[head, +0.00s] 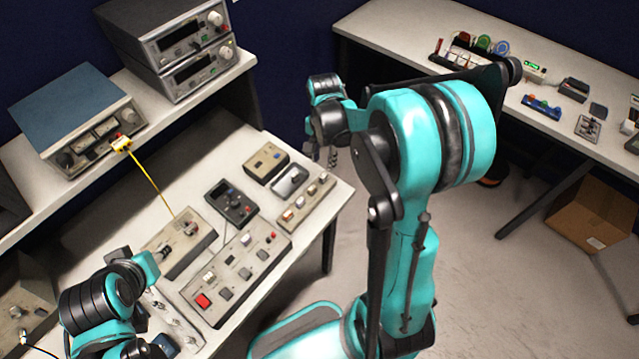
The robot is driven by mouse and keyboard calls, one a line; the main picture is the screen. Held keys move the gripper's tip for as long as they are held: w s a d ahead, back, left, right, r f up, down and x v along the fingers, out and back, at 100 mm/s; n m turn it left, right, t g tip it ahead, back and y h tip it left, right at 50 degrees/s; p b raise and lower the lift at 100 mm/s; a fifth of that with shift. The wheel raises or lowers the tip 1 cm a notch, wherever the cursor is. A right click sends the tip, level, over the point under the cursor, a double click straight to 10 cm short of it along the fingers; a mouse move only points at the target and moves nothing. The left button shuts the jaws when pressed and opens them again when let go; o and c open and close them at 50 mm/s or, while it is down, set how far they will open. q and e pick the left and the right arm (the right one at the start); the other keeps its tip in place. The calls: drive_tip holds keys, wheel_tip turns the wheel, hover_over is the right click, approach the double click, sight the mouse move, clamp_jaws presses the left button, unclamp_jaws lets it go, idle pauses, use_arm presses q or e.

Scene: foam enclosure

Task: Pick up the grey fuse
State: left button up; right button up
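I cannot make out a grey fuse for certain in the head view; the small parts on the benches are too small to tell apart. My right gripper (324,157) hangs above the floor gap just beyond the right end of the left bench (335,200). Its fingertips look apart, with nothing seen between them. My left arm is at the lower left, over the front of the left bench. The fingers of its gripper do not show clearly.
Control panels (240,272) and a handheld meter (231,203) cover much of the left bench. Stacked instruments (178,50) and a blue-topped unit (75,105) stand on its shelf. The right bench (400,30) holds several small electronic parts. A cardboard box (595,215) sits below it.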

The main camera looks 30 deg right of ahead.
sight(323, 176)
drive_tip(key=f, duration=0.1)
drive_tip(key=f+b, duration=0.1)
drive_tip(key=f, duration=0.3)
drive_tip(key=shift+s+a, duration=0.1)
drive_tip(key=shift+s, duration=0.25)
drive_tip(key=shift+f+b, duration=0.35)
drive_tip(key=shift+f, duration=0.3)
clamp_jaws()
